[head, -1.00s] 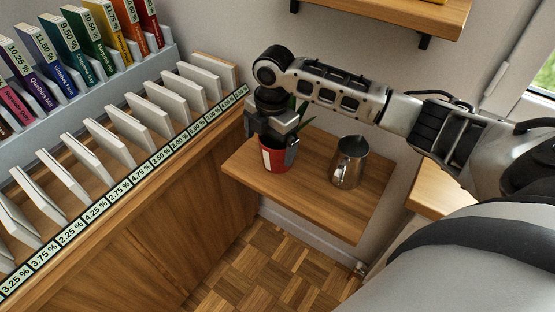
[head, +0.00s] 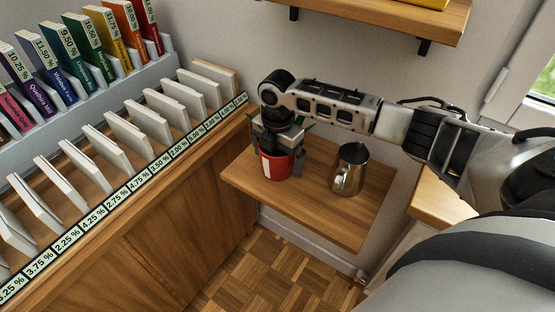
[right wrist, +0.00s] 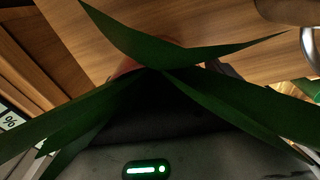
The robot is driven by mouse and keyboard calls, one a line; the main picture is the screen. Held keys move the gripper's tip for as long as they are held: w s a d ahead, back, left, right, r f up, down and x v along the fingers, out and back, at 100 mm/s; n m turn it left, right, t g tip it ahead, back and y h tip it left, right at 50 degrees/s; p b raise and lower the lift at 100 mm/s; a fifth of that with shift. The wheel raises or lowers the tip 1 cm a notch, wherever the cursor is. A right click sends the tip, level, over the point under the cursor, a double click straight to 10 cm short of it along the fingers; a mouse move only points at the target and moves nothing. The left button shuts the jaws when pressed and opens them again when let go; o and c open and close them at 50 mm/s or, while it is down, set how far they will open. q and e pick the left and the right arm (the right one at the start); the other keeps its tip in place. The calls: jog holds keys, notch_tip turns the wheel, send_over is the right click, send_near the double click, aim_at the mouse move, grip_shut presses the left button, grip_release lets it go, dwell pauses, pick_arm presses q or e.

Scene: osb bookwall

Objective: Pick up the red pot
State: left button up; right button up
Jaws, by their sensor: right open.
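The red pot (head: 276,165) with a white patch stands on the small wooden shelf (head: 330,212). It holds a plant whose green leaves (right wrist: 190,55) spread across the right wrist view and hide most of the pot there. My right gripper (head: 279,158) is open and points down over the pot from above, with its fingers at the pot's sides. I cannot tell whether the fingers touch it. My left gripper is not in view.
A metal jug (head: 349,169) stands on the same shelf, just right of the pot. An upper shelf (head: 400,18) hangs above my right arm.

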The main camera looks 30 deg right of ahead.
jog(key=c, duration=1.2)
jog(key=shift+r, duration=0.2)
